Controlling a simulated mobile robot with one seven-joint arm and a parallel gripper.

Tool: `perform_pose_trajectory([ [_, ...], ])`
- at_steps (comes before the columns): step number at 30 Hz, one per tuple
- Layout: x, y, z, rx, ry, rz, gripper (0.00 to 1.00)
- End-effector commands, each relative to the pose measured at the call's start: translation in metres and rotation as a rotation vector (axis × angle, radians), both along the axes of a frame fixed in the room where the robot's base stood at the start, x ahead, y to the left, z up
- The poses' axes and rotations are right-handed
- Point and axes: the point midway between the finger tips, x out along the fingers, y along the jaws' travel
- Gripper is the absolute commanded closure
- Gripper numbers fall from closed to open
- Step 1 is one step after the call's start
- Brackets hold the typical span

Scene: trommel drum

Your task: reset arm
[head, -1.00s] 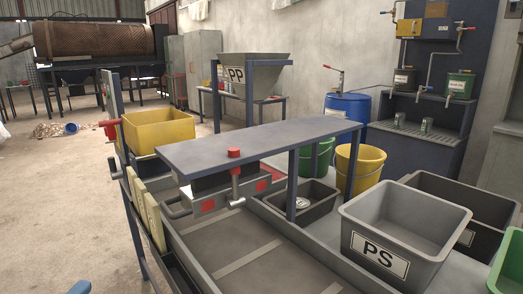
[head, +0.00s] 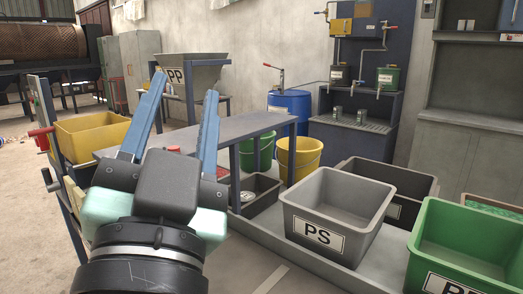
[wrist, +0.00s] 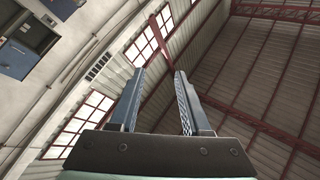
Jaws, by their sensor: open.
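My gripper (head: 180,118) stands raised in the left half of the head view, its two blue fingers pointing up and spread apart. It is open with nothing between the fingers.
A grey PS bin (head: 318,240) and a green bin (head: 455,245) stand on the worktop at right. The PP hopper (head: 190,75) and trommel drum (head: 40,42) are farther back.

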Motion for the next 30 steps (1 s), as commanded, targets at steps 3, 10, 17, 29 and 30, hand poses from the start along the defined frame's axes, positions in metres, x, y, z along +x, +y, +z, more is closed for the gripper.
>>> perform_pose_trajectory([
  [3, -0.018, -0.045, 0.039, -0.167, -0.153, -0.167, 0.53],
  [10, -0.046, -0.079, 0.113, -0.343, -0.298, -0.356, 0.53],
  [17, -0.045, -0.078, 0.180, -0.343, -0.293, -0.353, 0.53],
  [29, -0.044, -0.077, 0.271, -0.342, -0.291, -0.350, 0.53],
  [30, -0.044, -0.077, 0.273, -0.342, -0.291, -0.350, 0.53],
])
